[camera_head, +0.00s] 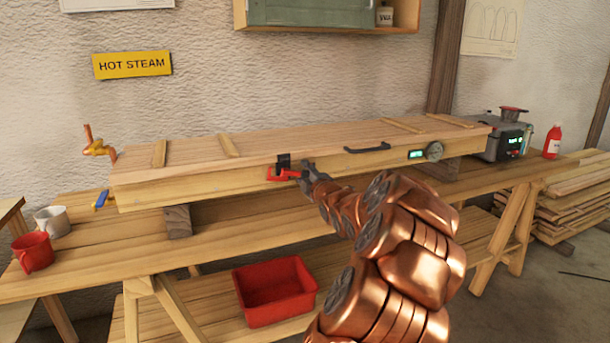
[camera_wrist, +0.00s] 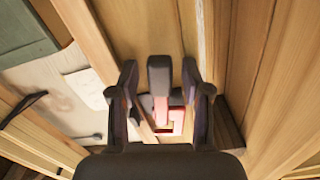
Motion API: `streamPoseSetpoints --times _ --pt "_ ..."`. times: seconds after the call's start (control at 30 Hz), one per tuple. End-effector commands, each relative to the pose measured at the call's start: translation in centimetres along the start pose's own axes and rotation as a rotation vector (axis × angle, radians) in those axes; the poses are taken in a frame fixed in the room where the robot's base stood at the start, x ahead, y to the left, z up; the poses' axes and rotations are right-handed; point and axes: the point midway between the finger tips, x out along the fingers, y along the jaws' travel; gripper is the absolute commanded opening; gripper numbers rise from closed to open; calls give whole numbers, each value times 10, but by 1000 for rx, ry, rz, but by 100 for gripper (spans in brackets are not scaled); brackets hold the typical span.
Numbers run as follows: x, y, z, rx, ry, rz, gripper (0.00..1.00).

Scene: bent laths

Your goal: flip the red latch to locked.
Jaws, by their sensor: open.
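The red latch (camera_head: 283,174) is on the front face of the long wooden steam box (camera_head: 230,182), left of its middle, with a black catch (camera_head: 283,161) above it. My gripper (camera_head: 307,170) is at the latch's right side in the head view and hides part of it. In the wrist view the red latch (camera_wrist: 176,121) lies between the two fingers of my open gripper (camera_wrist: 160,100). A dark bar with a red part stands between the fingers there. I cannot tell whether a finger touches the latch, nor clearly which way its lever points.
The box's lid has a black handle (camera_head: 368,148). A gauge (camera_head: 433,151) sits on its front to the right. A steam generator (camera_head: 503,135) and a red bottle (camera_head: 552,141) stand at the bench's right. Mugs (camera_head: 34,252) stand at the left. A red bin (camera_head: 275,292) is below.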

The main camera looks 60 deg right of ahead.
Motion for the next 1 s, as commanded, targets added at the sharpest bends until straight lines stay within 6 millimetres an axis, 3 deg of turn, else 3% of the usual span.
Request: streamPoseSetpoints --times 0.2,0.63,1.0 --pt "0 0 0 0 0 -1 46" --pt "0 -1 0 0 0 -1 1" --pt "0 -1 0 0 0 -2 0"
